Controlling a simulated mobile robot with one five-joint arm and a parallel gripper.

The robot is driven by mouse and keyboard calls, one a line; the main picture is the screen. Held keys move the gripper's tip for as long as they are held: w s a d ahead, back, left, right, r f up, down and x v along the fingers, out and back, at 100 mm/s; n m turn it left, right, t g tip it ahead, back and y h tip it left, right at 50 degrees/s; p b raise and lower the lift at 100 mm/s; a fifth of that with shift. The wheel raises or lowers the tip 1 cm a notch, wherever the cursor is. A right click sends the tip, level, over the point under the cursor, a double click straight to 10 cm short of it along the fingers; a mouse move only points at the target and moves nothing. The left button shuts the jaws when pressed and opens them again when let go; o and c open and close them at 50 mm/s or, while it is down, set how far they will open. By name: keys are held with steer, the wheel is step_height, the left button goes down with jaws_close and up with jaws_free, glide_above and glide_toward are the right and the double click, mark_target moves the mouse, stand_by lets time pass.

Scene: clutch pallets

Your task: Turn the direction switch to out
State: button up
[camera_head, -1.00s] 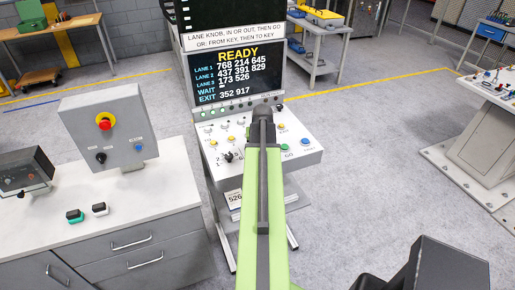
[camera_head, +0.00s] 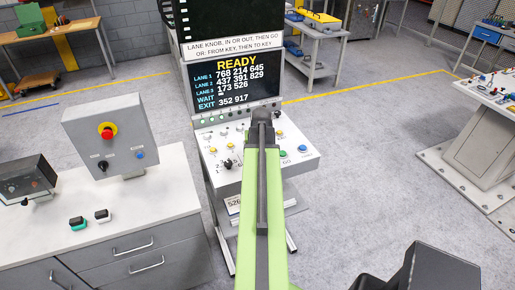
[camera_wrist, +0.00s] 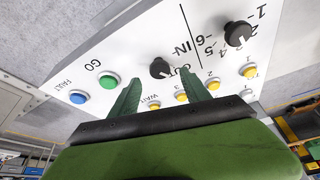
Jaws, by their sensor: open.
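The direction switch (camera_wrist: 159,67) is a black knob on a white sloped panel in the wrist view, with IN and OUT printed beside it. My gripper (camera_wrist: 154,76) is open, its two green fingers reaching toward the knob. The knob shows between and just beyond the fingertips; I cannot tell whether they touch it. In the head view my gripper (camera_head: 263,113) is over the console panel (camera_head: 308,160), and my arm hides the direction switch. The screen (camera_head: 237,80) above reads READY.
The numbered lane knob (camera_wrist: 238,33) is beside the switch. A green GO button (camera_wrist: 108,80), a blue FAULT button (camera_wrist: 78,97) and several yellow buttons (camera_wrist: 213,83) are close to the fingers. A grey cabinet (camera_head: 150,235) with a control box (camera_head: 125,125) stands left.

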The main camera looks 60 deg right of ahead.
steer(key=p+v, duration=1)
steer(key=v, duration=0.3)
steer(key=shift+p, duration=0.35)
steer(key=shift+a+r, duration=0.1)
steer(key=w+a+f+n+t+y+b, duration=0.1)
steer(key=w+a+f+n+b, duration=0.35)
steer(key=w+a, duration=0.85)
steer(key=w+a+f+n+y+b, duration=0.1)
steer(key=w+a+f+n+b, duration=0.1)
steer(key=w+a+f+b, duration=1.1)
steer(key=a+f+n+g+y, duration=0.15)
steer(key=a+n, duration=0.25)
steer(key=a, duration=1.8)
steer(key=s+a+f+g+b, duration=0.1)
steer(key=s+a+f+g, duration=0.1)
steer(key=s+a, duration=0.4)
steer(key=shift+b, duration=0.3)
